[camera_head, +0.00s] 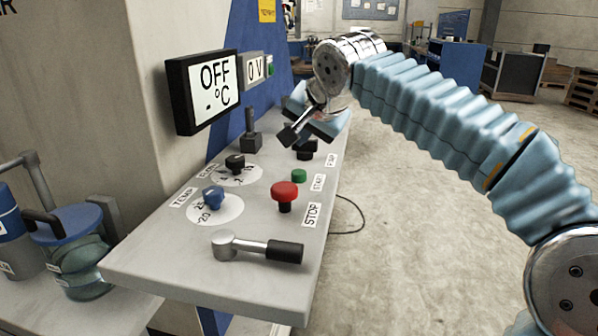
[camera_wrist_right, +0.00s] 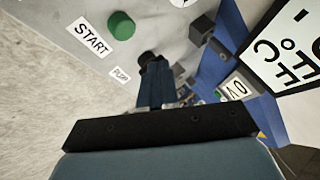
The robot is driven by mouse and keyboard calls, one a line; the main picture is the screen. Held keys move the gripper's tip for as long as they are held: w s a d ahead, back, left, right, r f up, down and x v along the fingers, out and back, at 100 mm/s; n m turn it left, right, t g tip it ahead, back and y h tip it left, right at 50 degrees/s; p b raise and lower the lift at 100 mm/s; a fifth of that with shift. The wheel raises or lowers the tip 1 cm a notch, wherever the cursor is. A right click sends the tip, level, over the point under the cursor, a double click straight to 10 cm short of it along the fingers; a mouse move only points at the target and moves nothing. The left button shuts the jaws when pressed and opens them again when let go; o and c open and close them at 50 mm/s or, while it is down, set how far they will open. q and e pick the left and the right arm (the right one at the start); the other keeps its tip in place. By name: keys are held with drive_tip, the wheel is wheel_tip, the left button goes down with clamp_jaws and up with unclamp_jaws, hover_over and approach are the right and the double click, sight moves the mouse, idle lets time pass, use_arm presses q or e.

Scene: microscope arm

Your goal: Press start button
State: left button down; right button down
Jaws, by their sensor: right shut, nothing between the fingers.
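The green start button (camera_head: 299,176) sits on the grey panel (camera_head: 160,262), beside a START label (camera_head: 318,183). In the right wrist view the green button (camera_wrist_right: 121,25) and its label (camera_wrist_right: 91,38) are at the upper left. My right gripper (camera_head: 291,136) is above the far part of the panel, beyond the button and apart from it. It is shut and empty. In the right wrist view its shut fingers (camera_wrist_right: 153,68) point at the area near the PUMP label (camera_wrist_right: 121,74). My left gripper is not in view.
A red stop button (camera_head: 285,192) stands nearer than the green one. A lever with a black grip (camera_head: 284,251), a blue knob (camera_head: 213,196) and a black knob (camera_head: 235,162) are on the panel. The display (camera_head: 205,92) reads OFF. Open floor lies right.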

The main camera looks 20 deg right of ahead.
sight(302, 174)
wheel_tip(302, 174, down, 3)
drive_tip(key=shift+r+b, duration=0.1)
drive_tip(key=shift+b, duration=0.7)
drive_tip(key=shift+f+b, duration=0.45)
drive_tip(key=shift+f, duration=0.15)
idle(0.8)
drive_tip(key=shift+f+b, duration=0.35)
drive_tip(key=shift+f, duration=0.05)
drive_tip(key=shift+f+b, duration=0.45)
drive_tip(key=shift+f, duration=0.05)
idle(0.6)
drive_tip(key=shift+r, duration=0.15)
idle(0.3)
drive_tip(key=shift+r+p, duration=0.8)
drive_tip(key=shift+p, duration=0.1)
